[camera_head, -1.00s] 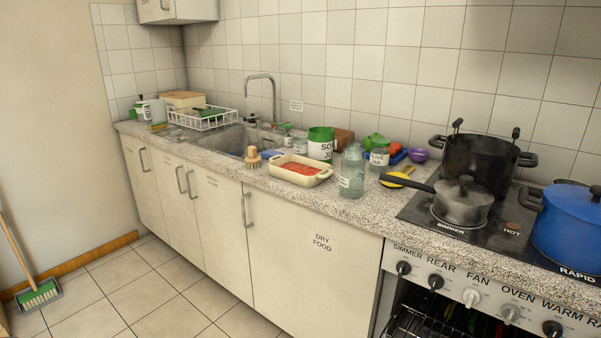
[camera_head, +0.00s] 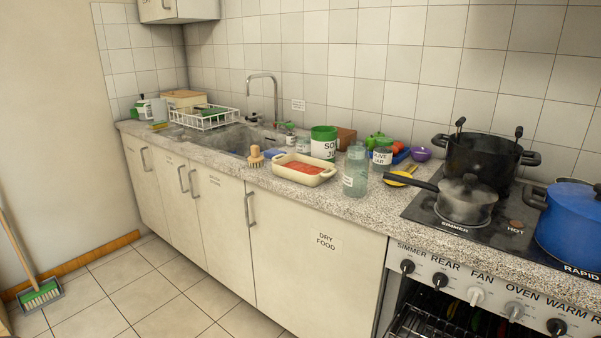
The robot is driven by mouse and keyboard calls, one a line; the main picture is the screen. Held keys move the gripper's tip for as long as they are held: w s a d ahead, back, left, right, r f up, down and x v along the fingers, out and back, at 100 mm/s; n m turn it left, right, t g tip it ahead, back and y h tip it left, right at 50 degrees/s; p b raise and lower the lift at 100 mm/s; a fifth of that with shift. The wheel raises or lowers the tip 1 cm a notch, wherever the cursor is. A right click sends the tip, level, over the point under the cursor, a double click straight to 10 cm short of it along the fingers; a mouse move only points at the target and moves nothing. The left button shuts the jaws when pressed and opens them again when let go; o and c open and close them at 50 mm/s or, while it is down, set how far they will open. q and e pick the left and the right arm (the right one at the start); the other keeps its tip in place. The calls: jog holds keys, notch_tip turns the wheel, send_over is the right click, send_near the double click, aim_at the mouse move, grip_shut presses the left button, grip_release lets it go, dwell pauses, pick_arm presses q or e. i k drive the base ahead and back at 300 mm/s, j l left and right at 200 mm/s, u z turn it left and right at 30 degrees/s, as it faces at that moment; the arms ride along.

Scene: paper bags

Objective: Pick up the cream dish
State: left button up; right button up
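The cream dish (camera_head: 304,178) is a rectangular dish with handles at its ends. It sits on the speckled worktop near the front edge, to the right of the sink. Something flat and red (camera_head: 304,168) lies inside it. Neither of my grippers shows in the head view.
A wooden brush (camera_head: 254,157) stands left of the dish. A glass jar (camera_head: 355,170) stands close on its right, and a green-and-white tin (camera_head: 323,142) behind it. Further right are a saucepan (camera_head: 466,201), a black pot (camera_head: 481,158) and a blue pot (camera_head: 570,230) on the hob.

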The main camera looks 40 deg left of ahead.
aim_at(312, 172)
jog(key=k+j, duration=0.15)
jog(key=j, duration=0.2)
jog(key=k+j, duration=0.15)
jog(key=j, duration=0.15)
jog(key=k+j, duration=0.1)
jog(key=j, duration=0.3)
jog(key=k+j+z, duration=0.15)
jog(key=j, duration=0.25)
jog(key=j+z, duration=0.1)
jog(key=j, duration=0.7)
jog(key=i+j, duration=0.1)
jog(key=j, duration=0.3)
jog(key=j+z, duration=0.1)
jog(key=j, duration=0.3)
jog(key=i+j, duration=0.2)
jog(key=j, duration=0.2)
jog(key=i+j+z, duration=0.1)
jog(key=j, duration=0.25)
jog(key=i, duration=0.1)
